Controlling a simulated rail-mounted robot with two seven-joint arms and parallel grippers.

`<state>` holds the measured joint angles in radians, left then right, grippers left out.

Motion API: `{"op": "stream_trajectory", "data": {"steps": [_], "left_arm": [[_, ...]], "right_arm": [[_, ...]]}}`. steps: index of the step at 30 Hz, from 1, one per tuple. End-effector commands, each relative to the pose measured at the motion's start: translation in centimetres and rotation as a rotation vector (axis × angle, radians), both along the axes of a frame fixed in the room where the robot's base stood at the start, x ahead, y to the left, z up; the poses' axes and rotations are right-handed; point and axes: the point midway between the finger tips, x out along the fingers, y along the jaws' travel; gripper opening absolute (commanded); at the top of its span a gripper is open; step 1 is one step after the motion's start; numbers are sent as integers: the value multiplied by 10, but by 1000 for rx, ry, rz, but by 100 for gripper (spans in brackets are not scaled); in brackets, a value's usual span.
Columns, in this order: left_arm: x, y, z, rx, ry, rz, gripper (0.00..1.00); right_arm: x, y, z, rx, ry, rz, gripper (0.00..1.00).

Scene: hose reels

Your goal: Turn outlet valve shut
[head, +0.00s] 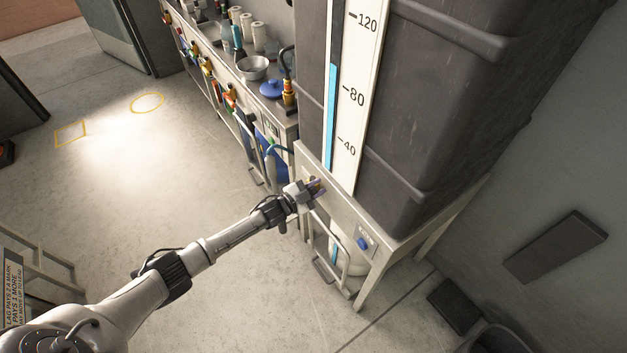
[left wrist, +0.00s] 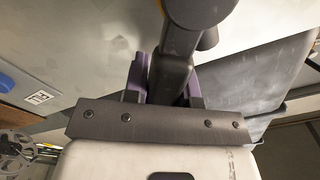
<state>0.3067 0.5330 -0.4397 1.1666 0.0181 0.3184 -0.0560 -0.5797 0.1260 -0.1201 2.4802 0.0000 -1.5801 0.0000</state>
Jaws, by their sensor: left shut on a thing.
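My left gripper (head: 314,189) is at the front of the stand under the big dark tank (head: 420,120), near the foot of the level gauge. In the left wrist view its purple-padded fingers (left wrist: 165,82) are shut on the dark lever of the outlet valve (left wrist: 168,72). The lever runs up to a round dark valve body with a yellowish edge (left wrist: 195,10). In the head view the gripper hides most of the valve, so I cannot tell how far the lever is turned. My right gripper is in neither view.
The gauge (head: 352,95) shows a blue column reaching past the 80 mark. A blue button (head: 362,243) sits on the stand's front, right of the gripper. A bench (head: 222,72) with reels, bowls and bottles runs off behind.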

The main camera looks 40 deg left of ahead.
Motion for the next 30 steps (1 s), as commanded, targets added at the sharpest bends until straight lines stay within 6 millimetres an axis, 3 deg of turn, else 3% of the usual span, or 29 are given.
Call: {"op": "stream_trajectory", "data": {"steps": [15, 30], "left_arm": [[-8, -23, -32, 463, -156, -1, 0], [-10, -29, -57, 799, -268, -1, 0]], "right_arm": [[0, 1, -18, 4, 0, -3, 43], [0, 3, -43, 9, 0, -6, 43]]}}
